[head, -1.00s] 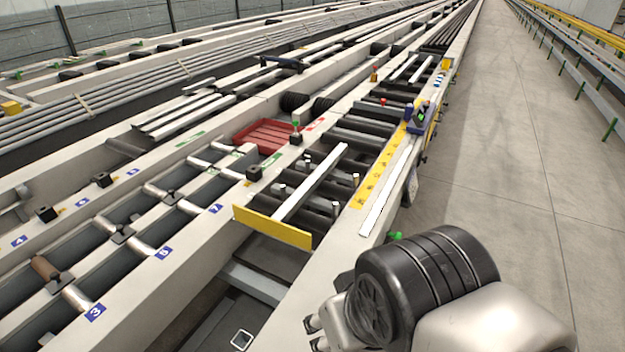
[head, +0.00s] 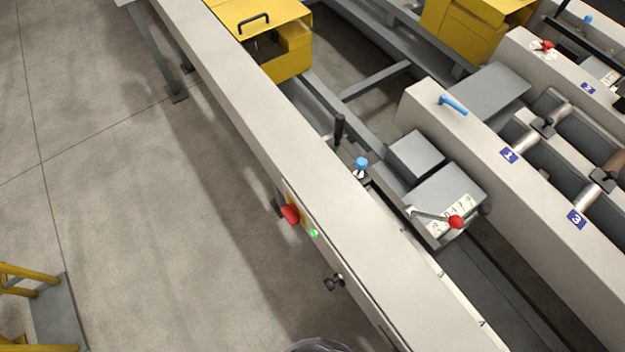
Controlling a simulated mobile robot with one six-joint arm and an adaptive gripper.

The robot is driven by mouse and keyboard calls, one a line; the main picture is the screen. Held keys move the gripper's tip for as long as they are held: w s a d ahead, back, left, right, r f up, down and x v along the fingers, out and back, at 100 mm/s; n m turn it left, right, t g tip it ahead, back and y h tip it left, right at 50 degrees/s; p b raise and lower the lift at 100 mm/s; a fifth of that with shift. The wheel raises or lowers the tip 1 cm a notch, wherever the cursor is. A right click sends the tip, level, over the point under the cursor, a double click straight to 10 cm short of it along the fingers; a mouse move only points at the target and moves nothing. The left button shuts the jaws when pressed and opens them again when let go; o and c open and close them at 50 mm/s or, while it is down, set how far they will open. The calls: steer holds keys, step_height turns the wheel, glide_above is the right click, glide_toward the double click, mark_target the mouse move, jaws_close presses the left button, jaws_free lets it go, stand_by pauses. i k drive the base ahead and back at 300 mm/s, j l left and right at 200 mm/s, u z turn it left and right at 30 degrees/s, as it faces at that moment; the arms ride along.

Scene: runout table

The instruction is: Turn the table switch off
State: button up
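The table switch is a red knob (head: 290,213) on a yellow plate, on the side face of the long pale table rail (head: 345,238). A small green lamp (head: 314,233) glows beside the knob. The knob's exact turn position is too small to tell. My gripper is not in view. Only a dark rounded edge, apparently part of my arm, shows at the bottom centre, well below the switch.
A black knob (head: 334,283) sticks out of the rail below the switch. A blue-topped knob, a black lever and a red-balled lever (head: 456,222) stand beyond the rail. Open floor (head: 150,230) lies left; a yellow frame (head: 30,275) stands at lower left.

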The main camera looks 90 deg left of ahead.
mark_target(290, 212)
steer(key=k+j+u, duration=0.1)
steer(key=u, duration=3.05)
steer(key=j+u, duration=0.15)
steer(key=j, duration=0.45)
steer(key=i+j+u, duration=0.1)
steer(key=j, duration=0.45)
